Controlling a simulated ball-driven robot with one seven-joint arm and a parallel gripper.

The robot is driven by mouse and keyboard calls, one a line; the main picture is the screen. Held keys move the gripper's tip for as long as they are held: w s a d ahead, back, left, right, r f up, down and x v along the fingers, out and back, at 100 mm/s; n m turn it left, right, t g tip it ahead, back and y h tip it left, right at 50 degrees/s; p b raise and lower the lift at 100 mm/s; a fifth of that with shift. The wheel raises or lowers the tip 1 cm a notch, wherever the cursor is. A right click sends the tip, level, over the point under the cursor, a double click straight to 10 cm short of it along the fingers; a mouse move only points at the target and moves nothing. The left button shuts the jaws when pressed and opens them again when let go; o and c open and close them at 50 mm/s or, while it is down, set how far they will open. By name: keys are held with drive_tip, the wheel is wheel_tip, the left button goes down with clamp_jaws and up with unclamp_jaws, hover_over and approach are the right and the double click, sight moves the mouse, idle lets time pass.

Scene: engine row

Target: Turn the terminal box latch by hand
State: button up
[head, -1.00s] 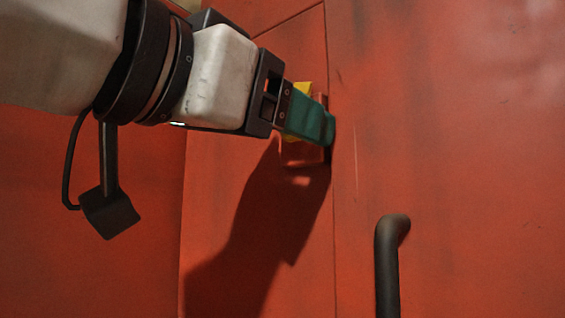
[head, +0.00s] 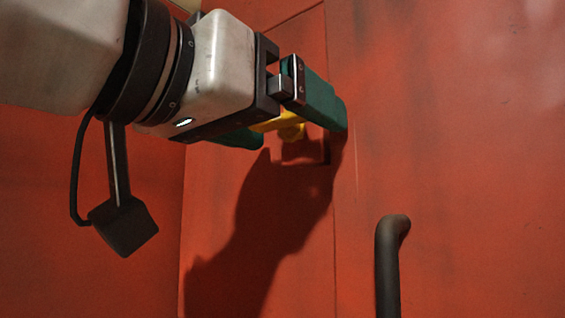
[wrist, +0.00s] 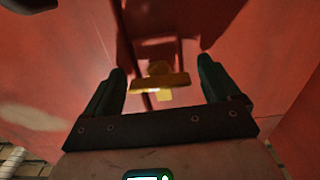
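The yellow latch (head: 291,130) sits on the red panel front, near the seam, and is partly hidden by my gripper. In the wrist view the latch (wrist: 160,83) is a bar lying crosswise between the fingers, with a small yellow stub below it. My gripper (head: 300,129) has green fingers spread apart, one above and right of the latch, one lower left. In the wrist view my gripper (wrist: 162,72) is open around the bar. The bar's left end is close to the left finger; a gap shows at the right. I cannot tell whether either finger touches it.
A dark vertical handle (head: 388,265) stands out from the red panel (head: 460,150) at lower right. A seam runs down the panel beside the latch. My arm's shadow falls on the panel below the latch.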

drive_tip(key=v, duration=1.1)
idle(0.6)
